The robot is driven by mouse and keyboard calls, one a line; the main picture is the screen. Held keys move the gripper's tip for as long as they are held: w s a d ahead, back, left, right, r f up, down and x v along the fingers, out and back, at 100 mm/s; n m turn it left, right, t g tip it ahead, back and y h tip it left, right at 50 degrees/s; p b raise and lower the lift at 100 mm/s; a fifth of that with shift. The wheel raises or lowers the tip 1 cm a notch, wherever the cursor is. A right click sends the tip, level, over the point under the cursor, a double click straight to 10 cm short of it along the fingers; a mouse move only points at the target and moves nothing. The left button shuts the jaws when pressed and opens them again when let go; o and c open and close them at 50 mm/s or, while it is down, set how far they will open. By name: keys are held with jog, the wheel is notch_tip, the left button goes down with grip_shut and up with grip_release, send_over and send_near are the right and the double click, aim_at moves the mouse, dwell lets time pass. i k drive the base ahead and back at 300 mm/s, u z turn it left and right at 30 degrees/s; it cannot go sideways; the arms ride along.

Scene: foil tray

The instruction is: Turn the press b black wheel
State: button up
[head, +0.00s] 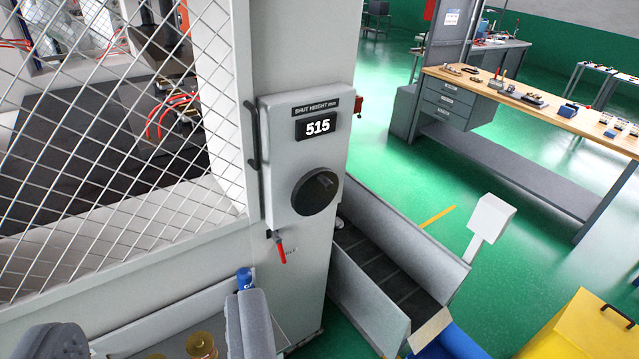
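The black wheel (315,192) is a round dark knob on the front of a light grey control box (280,150). The box is fixed to a grey press column. Above the wheel, a display (317,126) reads 515 under the label "SHUT HEIGHT mm". I see no "press b" marking.
A red-handled lever (280,248) hangs below the box. A wire mesh guard (110,170) stands on the left. A grey chute (385,265) and a white box on a post (490,225) are on the right. Brass cylinders (201,345) and a blue can (244,279) sit below.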

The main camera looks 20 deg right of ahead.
aim_at(317, 189)
jog(key=i, duration=0.9)
jog(key=z, duration=0.05)
